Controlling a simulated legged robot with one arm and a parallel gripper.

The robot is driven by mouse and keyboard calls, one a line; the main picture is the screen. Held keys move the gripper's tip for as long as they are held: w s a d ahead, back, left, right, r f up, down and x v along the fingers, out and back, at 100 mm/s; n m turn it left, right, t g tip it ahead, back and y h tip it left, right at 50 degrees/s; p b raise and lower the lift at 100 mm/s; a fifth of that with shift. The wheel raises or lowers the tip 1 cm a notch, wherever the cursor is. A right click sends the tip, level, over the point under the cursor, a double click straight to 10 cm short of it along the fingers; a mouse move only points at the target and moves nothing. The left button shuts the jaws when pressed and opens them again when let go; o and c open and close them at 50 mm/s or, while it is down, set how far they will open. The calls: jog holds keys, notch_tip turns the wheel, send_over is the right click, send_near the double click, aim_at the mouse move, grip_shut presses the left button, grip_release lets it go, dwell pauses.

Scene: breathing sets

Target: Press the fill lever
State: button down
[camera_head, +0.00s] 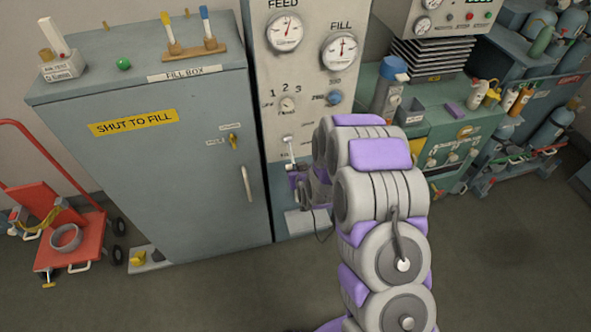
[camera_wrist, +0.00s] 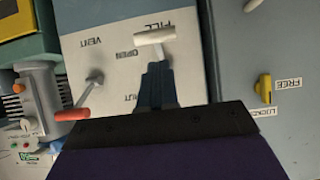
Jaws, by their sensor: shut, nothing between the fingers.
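The fill lever has a white T-shaped handle (camera_wrist: 154,37), beneath an upside-down FILL label in the wrist view. In the head view the white lever (camera_head: 290,149) shows low on the pale panel, left of my arm. My gripper (camera_wrist: 158,68) is shut and empty, its dark fingertips right at the handle and overlapping its stem in the picture. I cannot tell whether they touch. In the head view my gripper is largely hidden by my arm. OPEN and SHUT markings sit beside the lever, the latter partly covered by my fingers.
A red-ended vent lever (camera_wrist: 72,115) is left of my gripper in the wrist view. The fill box (camera_head: 160,160) stands left of the panel, with a yellow latch (camera_wrist: 264,89). A green bench (camera_head: 440,125) is at right. The floor in front is clear.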

jog(key=s+f+p+v, duration=0.1)
jog(key=p+v, duration=0.3)
jog(key=v, duration=0.4)
jog(key=shift+d+f, duration=0.25)
jog(key=shift+f, duration=0.05)
dwell(0.3)
jog(key=s+d+r+m+g+h+b, duration=0.1)
jog(key=s+d+r+g, duration=0.25)
jog(key=s+r, duration=0.3)
jog(key=s+d+r+g+h, duration=0.1)
jog(key=s+d+r+g, duration=0.2)
jog(key=s+d+r, duration=0.3)
jog(key=s+d+r+m+g, duration=0.1)
jog(key=s+r+g, duration=0.2)
jog(key=s, duration=1)
jog(key=s+d+r+m+g+h+b, duration=0.1)
jog(key=s+d+r+g, duration=0.1)
jog(key=s+r, duration=0.7)
jog(key=s+g, duration=0.1)
jog(key=s, duration=0.3)
jog(key=shift+r+g, duration=0.35)
jog(key=shift+r, duration=0.05)
